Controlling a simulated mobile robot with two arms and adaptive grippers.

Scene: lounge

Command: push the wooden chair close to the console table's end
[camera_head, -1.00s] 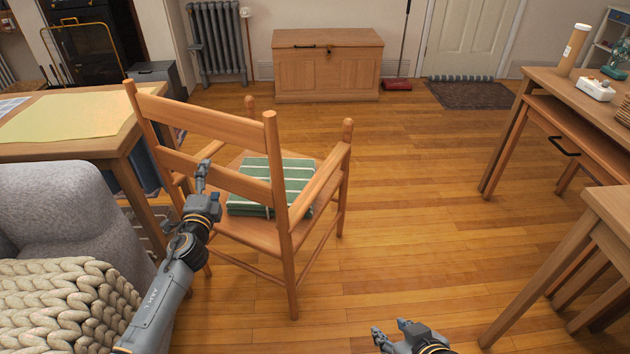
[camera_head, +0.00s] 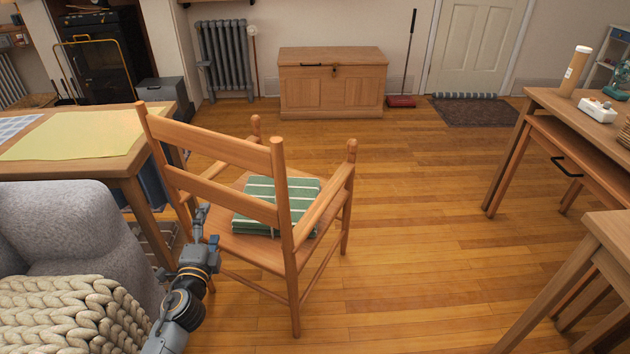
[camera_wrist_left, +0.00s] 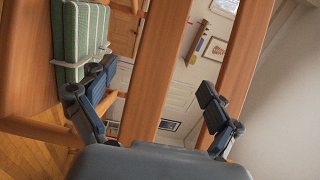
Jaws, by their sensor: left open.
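The wooden chair (camera_head: 295,215) stands upright left of centre, its slatted back towards me and a green striped cushion (camera_head: 265,205) on its seat. My left gripper (camera_head: 201,218) is behind the chair back, low at its left side. In the left wrist view the gripper (camera_wrist_left: 155,105) is open, with a wooden slat of the chair back (camera_wrist_left: 160,65) showing between its fingers; contact cannot be told. A wooden table with a drawer (camera_head: 545,98), apparently the console table, stands at the right, well apart from the chair. My right gripper is out of view.
A table with a yellow sheet (camera_head: 125,165) stands close on the chair's left. A grey armchair with a knitted throw (camera_head: 70,215) is at the lower left. Another wooden table (camera_head: 612,232) is at the lower right. Open floor (camera_head: 425,220) lies right of the chair.

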